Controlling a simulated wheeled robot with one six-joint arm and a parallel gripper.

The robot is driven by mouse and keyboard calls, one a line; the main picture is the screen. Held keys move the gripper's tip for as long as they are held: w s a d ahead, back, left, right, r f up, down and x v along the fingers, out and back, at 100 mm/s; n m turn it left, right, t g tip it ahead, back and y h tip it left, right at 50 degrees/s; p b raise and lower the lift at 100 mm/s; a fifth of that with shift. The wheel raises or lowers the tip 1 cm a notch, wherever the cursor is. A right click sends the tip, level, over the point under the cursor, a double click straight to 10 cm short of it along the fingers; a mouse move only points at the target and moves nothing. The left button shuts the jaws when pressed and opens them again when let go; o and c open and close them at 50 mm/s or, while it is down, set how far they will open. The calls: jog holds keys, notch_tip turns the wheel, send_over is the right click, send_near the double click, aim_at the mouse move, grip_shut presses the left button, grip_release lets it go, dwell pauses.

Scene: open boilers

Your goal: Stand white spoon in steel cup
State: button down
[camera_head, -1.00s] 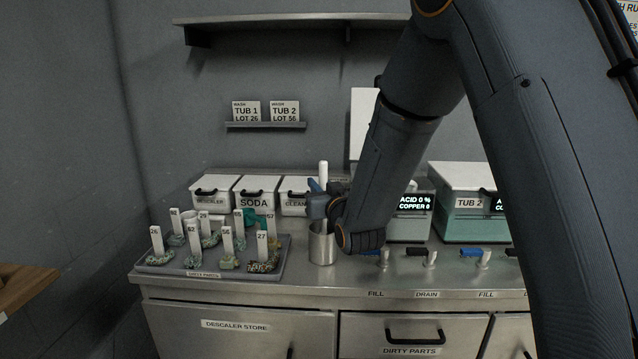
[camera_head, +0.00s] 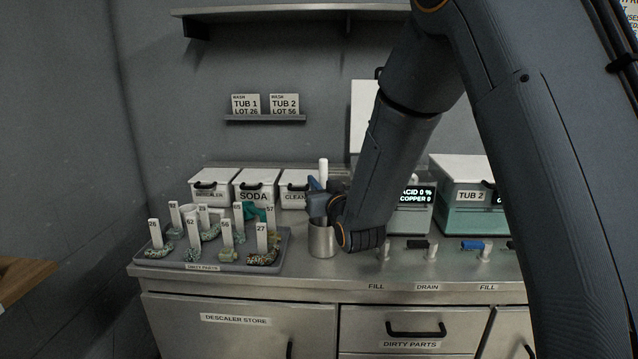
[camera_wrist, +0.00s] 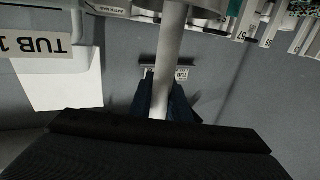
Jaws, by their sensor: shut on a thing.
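The white spoon (camera_head: 323,171) is held upright by my gripper (camera_head: 320,201), which is shut on its handle. The steel cup (camera_head: 322,241) stands on the counter directly below the gripper. The spoon's lower part is hidden behind the gripper and the cup's wall, so I cannot tell from the head view how deep it reaches. In the wrist view the white handle (camera_wrist: 172,50) runs between the dark fingers (camera_wrist: 165,100) towards a round metal rim at the top edge, which looks like the cup (camera_wrist: 195,7).
A grey tray (camera_head: 220,266) of tagged dirty parts is left of the cup. Lidded white boxes (camera_head: 255,186) stand behind. Tub 2 (camera_head: 468,196) and several tap handles (camera_head: 432,250) are to the right. The counter's front edge (camera_head: 250,285) is clear.

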jog(key=shift+f, duration=0.2)
dwell(0.3)
jog(key=c, duration=1.6)
grip_release()
jog(key=b+v, duration=0.2)
jog(key=v, duration=0.5)
jog(key=shift+s+d, duration=0.15)
jog(key=shift+s, duration=0.25)
